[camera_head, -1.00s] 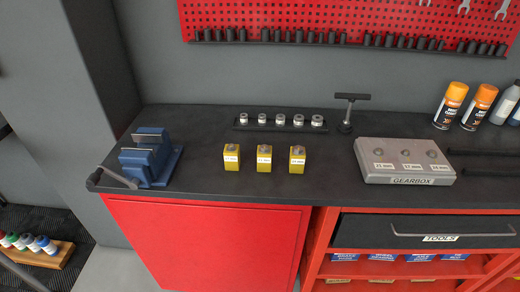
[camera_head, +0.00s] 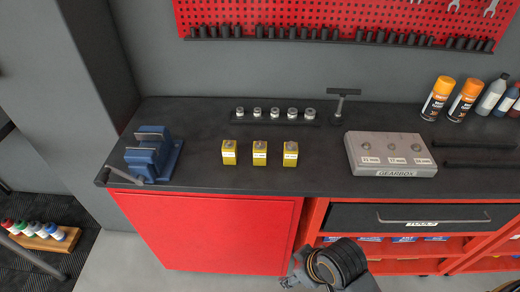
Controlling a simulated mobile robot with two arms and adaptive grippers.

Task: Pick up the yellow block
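Three small yellow blocks stand in a row on the dark workbench top: a left block (camera_head: 229,152), a middle block (camera_head: 260,153) and a right block (camera_head: 290,154). Each has a white label on its front and a grey metal piece on top. The label text is too small to read. Part of one of my arms, apparently the right, shows at the bottom edge, below the bench front and well apart from the blocks. No fingertips can be made out on it. My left gripper is not in view.
A blue vise (camera_head: 152,156) stands left of the blocks. Behind them are a rack of metal sockets (camera_head: 274,115) and a black T-handle tool (camera_head: 341,104). A grey gearbox (camera_head: 391,155) and spray cans (camera_head: 438,99) stand to the right. Bench around the blocks is clear.

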